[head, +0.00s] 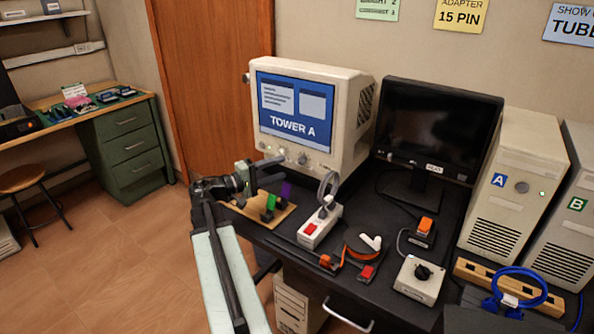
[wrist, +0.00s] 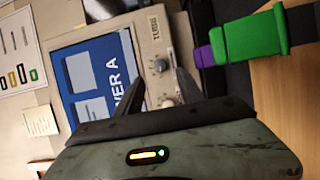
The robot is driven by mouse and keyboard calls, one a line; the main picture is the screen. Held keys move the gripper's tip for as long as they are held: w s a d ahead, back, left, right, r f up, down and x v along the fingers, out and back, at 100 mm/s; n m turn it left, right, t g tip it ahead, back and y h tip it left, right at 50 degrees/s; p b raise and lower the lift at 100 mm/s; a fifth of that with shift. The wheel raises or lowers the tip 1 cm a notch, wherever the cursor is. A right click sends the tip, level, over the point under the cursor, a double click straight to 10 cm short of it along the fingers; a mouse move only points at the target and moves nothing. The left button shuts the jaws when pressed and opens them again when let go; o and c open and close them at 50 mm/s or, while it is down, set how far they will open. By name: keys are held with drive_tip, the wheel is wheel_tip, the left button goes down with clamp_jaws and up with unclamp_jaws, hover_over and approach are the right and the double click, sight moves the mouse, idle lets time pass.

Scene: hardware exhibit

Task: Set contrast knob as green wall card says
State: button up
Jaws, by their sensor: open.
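My gripper (head: 268,162) is open and empty in front of the knobs. In the wrist view its fingers (wrist: 160,92) point at the monitor front, near one knob (wrist: 160,66) and another (wrist: 167,102).
A wooden holder (head: 258,212) with green and purple connectors stands just below my gripper. A white power strip (head: 320,226) with a red switch lies to its right. A black monitor (head: 435,125) and tower A (head: 512,180) stand further right. Open floor lies left.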

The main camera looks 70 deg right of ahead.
sight(300, 161)
drive_tip(key=x, duration=0.7)
drive_tip(key=shift+s+d, duration=0.1)
drive_tip(key=shift+d, duration=0.05)
drive_tip(key=shift+c, duration=0.4)
